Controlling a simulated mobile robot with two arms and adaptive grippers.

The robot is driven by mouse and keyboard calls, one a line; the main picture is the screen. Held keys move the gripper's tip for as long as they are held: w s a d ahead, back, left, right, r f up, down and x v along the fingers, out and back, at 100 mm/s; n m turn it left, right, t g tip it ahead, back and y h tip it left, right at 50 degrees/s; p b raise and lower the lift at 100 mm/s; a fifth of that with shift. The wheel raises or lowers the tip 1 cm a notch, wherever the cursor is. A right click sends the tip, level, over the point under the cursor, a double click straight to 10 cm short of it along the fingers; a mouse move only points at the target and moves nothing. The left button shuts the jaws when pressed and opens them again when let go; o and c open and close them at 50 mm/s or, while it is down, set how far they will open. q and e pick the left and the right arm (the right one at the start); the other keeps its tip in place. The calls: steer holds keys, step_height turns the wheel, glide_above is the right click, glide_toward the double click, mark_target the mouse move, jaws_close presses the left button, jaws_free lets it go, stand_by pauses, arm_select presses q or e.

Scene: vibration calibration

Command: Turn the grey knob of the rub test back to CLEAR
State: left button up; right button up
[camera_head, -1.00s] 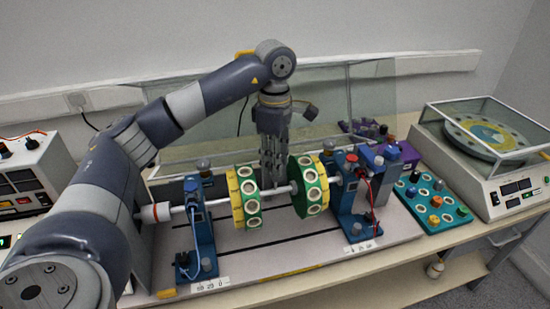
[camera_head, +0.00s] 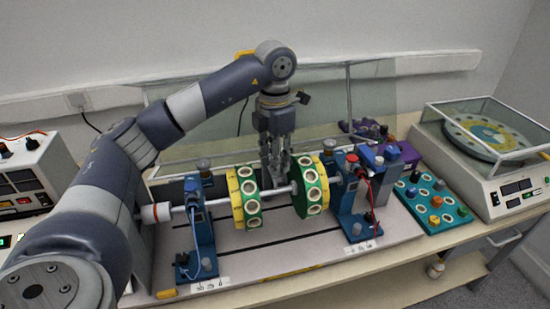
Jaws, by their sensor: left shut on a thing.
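My left gripper (camera_head: 276,172) reaches down behind the silver shaft (camera_head: 273,194), between the two green-and-yellow discs. Its fingers point downward and are shut on a small grey thing low behind the shaft, which I take to be the grey knob (camera_head: 274,179). Fingers and shaft hide most of the knob, and I cannot read its pointer or any CLEAR marking. The left disc (camera_head: 246,197) and right disc (camera_head: 312,185) stand close on either side of the fingers. My right gripper is not in view.
Blue stands (camera_head: 199,230) and (camera_head: 347,205) hold the shaft at both ends. A clear screen (camera_head: 225,140) stands behind the rig. A teal tray of weights (camera_head: 432,203) and a covered turntable unit (camera_head: 490,150) are to the right. A meter box (camera_head: 30,175) is at the left.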

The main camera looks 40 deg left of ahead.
arm_select(q)
steer(key=n, duration=0.4)
steer(key=shift+n, duration=0.3)
steer(key=n, duration=0.3)
steer(key=shift+d+n, duration=0.1)
steer(key=shift+n, duration=0.3)
steer(key=n+p, duration=0.1)
steer(key=n, duration=0.6)
steer(key=shift+d, duration=0.1)
steer(key=n, duration=0.3)
steer(key=shift+n, duration=0.4)
steer(key=n+p, duration=0.1)
steer(key=n, duration=0.3)
steer(key=shift+w, duration=0.1)
steer(key=n, duration=0.4)
steer(key=shift+p, duration=0.35)
steer(key=shift+n+p, duration=0.3)
steer(key=shift+n, duration=1.6)
steer(key=shift+f, duration=0.1)
